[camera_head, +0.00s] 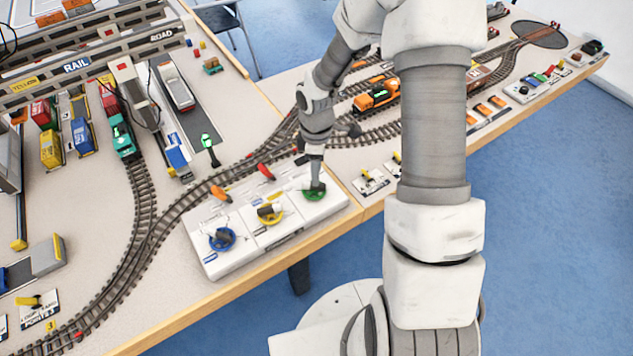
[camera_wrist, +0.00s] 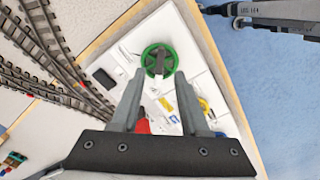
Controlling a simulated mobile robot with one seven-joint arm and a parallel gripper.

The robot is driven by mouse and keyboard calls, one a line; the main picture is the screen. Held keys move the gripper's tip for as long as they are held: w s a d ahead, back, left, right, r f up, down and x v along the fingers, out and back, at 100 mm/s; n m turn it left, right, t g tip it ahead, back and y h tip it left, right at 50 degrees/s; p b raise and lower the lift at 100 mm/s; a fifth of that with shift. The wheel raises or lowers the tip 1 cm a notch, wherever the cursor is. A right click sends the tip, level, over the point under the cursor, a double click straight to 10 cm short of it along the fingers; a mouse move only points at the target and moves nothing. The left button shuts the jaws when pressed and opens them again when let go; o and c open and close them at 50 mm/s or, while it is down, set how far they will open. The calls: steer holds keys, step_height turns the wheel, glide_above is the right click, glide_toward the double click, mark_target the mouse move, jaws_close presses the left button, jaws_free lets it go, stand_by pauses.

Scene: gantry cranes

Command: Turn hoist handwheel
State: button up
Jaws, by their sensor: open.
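A white control panel (camera_head: 277,240) holds three small handwheels in a row: blue (camera_head: 222,238), yellow (camera_head: 270,213) and green (camera_head: 314,194). The labels are too small to read, so I cannot tell which is the hoist handwheel. My gripper (camera_head: 315,180) points down over the green handwheel. In the wrist view the green handwheel (camera_wrist: 158,48) lies just beyond the open fingertips of my gripper (camera_wrist: 162,77), with its dark hub roughly between them. I cannot tell whether the fingers touch it. The yellow handwheel (camera_wrist: 204,104) is partly hidden behind one finger.
Orange (camera_head: 220,194) and red (camera_head: 265,171) levers stand along the panel's back edge, beside the railway track (camera_head: 180,208). The table's wooden edge (camera_head: 240,285) runs in front. Gantry beams (camera_head: 75,66) and trains are at the left. Small panels (camera_head: 370,181) lie to the right.

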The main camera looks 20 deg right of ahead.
mark_target(314, 188)
step_height(314, 188, down, 5)
steer(key=shift+r, duration=0.1)
stand_by(0.3)
jaws_close()
